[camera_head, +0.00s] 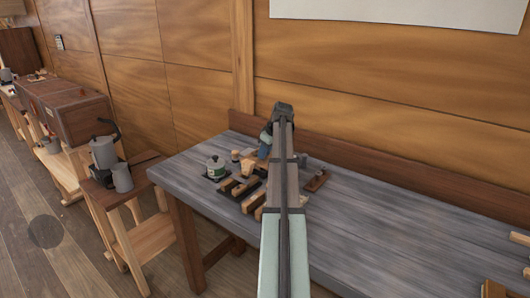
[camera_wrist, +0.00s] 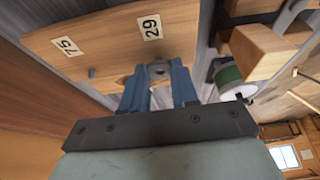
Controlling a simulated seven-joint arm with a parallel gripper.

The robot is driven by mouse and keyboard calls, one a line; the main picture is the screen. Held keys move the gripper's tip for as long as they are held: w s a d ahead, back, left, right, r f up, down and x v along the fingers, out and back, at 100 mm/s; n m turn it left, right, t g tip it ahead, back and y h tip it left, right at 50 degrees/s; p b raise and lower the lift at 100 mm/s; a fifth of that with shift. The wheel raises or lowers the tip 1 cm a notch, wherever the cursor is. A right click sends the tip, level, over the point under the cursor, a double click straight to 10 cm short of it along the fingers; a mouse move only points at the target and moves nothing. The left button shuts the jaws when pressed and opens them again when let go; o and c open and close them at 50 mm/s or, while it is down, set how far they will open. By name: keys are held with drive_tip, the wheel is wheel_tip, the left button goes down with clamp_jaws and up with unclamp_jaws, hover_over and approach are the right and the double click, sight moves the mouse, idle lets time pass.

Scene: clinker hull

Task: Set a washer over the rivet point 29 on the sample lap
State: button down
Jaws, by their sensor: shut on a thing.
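The sample lap (camera_wrist: 110,38) is a wooden board with labels 75 and 29, in the upper part of the wrist view. A small rivet point (camera_wrist: 92,73) shows by label 75. My gripper (camera_wrist: 158,75) has its two blue fingers shut on a small grey washer (camera_wrist: 158,69), close to the board just below label 29. The rivet point 29 is hidden by the washer and fingertips. I cannot tell whether the washer is around it or above it. In the head view my arm covers most of the gripper, at the back of the bench.
A small dark wooden piece (camera_head: 316,181) lies right of my arm. The bench's right side is mostly clear.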

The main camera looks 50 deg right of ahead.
drive_tip(key=shift+f, duration=0.3)
drive_tip(key=c, duration=0.8)
unclamp_jaws()
drive_tip(key=shift+r, duration=4)
